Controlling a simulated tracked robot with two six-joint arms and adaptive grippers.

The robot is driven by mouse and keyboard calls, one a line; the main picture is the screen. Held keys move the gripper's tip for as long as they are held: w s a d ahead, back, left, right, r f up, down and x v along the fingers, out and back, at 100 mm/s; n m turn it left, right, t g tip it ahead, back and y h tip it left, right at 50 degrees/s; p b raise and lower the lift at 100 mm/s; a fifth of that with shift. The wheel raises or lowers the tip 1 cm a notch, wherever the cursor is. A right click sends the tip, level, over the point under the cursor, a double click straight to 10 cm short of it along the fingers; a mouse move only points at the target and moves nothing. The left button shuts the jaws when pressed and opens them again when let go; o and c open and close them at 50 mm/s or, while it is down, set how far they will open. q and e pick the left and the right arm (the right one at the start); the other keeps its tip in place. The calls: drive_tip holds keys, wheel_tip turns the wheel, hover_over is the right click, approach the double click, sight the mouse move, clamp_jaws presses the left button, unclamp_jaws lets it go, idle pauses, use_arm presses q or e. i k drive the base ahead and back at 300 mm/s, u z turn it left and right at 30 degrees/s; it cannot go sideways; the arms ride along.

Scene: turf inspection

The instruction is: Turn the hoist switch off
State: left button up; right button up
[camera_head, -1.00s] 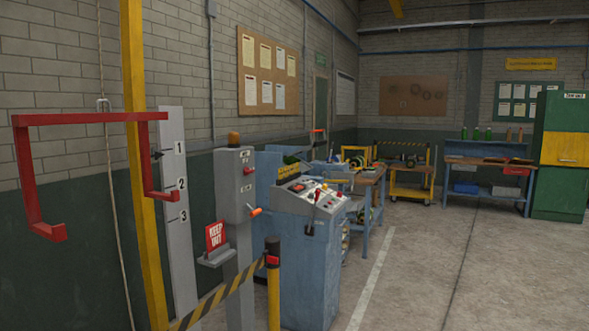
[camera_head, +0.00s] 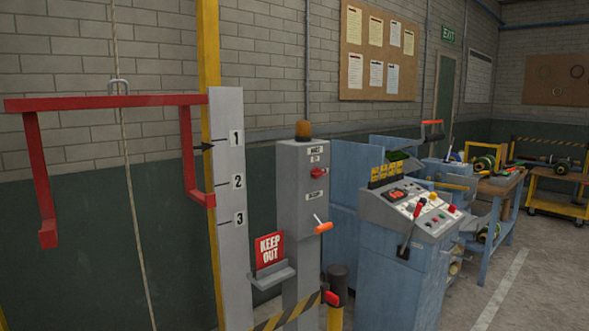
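A grey control box (camera_head: 301,190) stands on a post right of centre, with an amber beacon (camera_head: 303,130) on top. Lower on the box is a lever with an orange grip (camera_head: 323,228), which sticks out to the right. I cannot tell which of these is the hoist switch or whether it is on. Left of the box, a red frame (camera_head: 105,102) hangs beside a grey scale board (camera_head: 230,200) marked 1, 2, 3. Neither of my grippers is in view.
A red KEEP OUT sign (camera_head: 269,250) stands on a small shelf before the post. A striped barrier tape (camera_head: 288,312) runs to a dark-topped yellow post (camera_head: 336,290) in front. A blue console (camera_head: 395,265) with levers stands to the right. Open floor (camera_head: 545,265) lies at far right.

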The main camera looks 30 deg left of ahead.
sight(315, 173)
drive_tip(key=u, duration=0.5)
drive_tip(key=i, duration=1.05)
drive_tip(key=u, duration=0.95)
drive_tip(key=i, duration=0.3)
drive_tip(key=u, duration=0.15)
drive_tip(key=k, duration=0.9)
drive_tip(key=u, duration=0.2)
drive_tip(key=i, duration=0.9)
drive_tip(key=z, duration=0.1)
